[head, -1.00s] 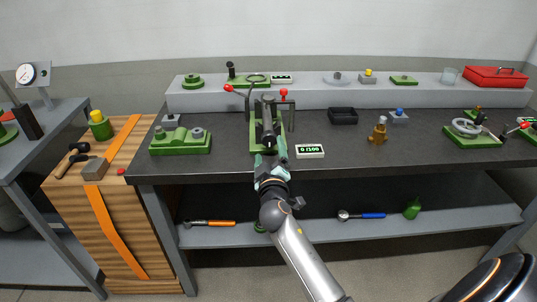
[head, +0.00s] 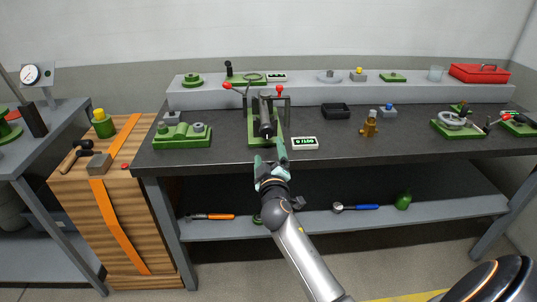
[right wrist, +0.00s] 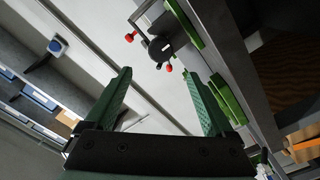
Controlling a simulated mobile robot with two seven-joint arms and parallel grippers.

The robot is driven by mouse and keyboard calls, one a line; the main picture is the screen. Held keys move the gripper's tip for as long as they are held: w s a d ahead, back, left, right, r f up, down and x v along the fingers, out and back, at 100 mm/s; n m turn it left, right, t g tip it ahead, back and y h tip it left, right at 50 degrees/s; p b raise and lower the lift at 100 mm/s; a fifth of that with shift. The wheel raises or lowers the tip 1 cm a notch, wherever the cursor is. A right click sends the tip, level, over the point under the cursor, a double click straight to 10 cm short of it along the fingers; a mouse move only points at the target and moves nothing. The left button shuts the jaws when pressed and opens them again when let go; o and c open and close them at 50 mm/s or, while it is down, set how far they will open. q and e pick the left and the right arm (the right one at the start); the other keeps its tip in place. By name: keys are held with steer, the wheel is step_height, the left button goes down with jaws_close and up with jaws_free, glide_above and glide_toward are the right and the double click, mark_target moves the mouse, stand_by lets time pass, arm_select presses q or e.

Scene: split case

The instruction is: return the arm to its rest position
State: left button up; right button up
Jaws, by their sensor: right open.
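My right gripper (head: 269,152) is open and empty at the front edge of the dark workbench (head: 235,150). It is just in front of a green-based fixture (head: 252,130) that carries a dark cylinder (head: 265,120) and red-knobbed levers; a small gap seems to separate them. In the right wrist view my right gripper (right wrist: 168,85) shows two green fingers spread wide with nothing between them. A device with red knobs (right wrist: 160,47) shows beyond the fingertips there. My left gripper is in neither view.
A small display (head: 305,143) lies right of the fixture, with a black tray (head: 335,111) and a brass-coloured part (head: 369,126) farther right. A green block fixture (head: 182,136) stands left. A lower shelf (head: 300,221) holds tools. Bench top between these items is clear.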

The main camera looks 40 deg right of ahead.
stand_by(0.4)
steer(key=s+a+f+n+g+y+p, duration=0.15)
steer(key=s+a+f+y+p, duration=0.4)
steer(key=s+a+f, duration=0.6)
steer(key=s+a+f+m+g+y+p, duration=0.1)
steer(key=s+a+f+g+y, duration=0.1)
steer(key=s, duration=0.7)
steer(key=s+a+f+m+g+y+p, duration=0.1)
steer(key=s+a+f+g+y+p, duration=0.1)
steer(key=s+a+f, duration=0.4)
steer(key=s+a+g+y, duration=0.1)
steer(key=s+y, duration=0.1)
steer(key=s, duration=0.1)
steer(key=shift+m, duration=0.25)
